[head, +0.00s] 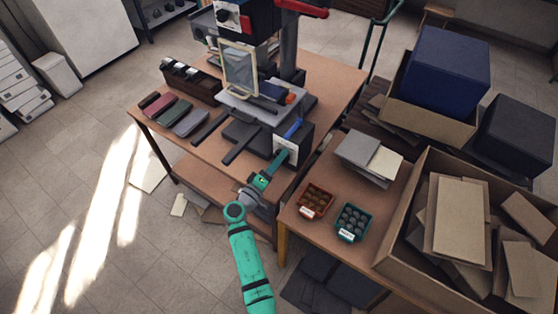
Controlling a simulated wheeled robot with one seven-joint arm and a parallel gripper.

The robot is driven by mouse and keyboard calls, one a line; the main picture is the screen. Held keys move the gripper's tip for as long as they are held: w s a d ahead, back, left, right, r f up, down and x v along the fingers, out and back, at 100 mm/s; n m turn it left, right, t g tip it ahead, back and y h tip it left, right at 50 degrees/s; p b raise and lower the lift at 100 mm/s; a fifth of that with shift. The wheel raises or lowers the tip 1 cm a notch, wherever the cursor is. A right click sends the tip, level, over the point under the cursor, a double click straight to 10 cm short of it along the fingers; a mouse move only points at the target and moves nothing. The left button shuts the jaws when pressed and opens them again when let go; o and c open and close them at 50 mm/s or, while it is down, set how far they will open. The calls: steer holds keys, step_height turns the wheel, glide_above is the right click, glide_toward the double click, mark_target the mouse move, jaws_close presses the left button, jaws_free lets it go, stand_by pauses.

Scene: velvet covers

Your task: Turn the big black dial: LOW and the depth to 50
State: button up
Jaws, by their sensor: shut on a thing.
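The press stands on the left workbench, with a dark box (306,144) low at its near right corner. A pale plate (291,143) shows on that box's near face. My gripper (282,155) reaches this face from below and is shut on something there. It covers what it holds, which appears to be the black dial, but I cannot make out its shape. The LOW mark, the depth scale and any pointer are too small or hidden to read. The press head (248,18) above carries a small dark knob and a red part on a white plate.
A blue part (293,128) sits just above the plate. The right table holds a red tray (316,201), a green tray (353,221), stacked boards (369,153) and a large carton (402,234). Coloured covers (174,112) lie at the bench's left. Open floor lies at lower left.

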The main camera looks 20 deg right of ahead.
steer(key=shift+n, duration=0.9)
steer(key=shift+a, duration=0.1)
steer(key=o, duration=1)
steer(key=shift+o, duration=0.2)
steer(key=shift+s, duration=0.1)
steer(key=v, duration=1)
steer(key=shift+s+a, duration=0.25)
steer(key=shift+a, duration=0.05)
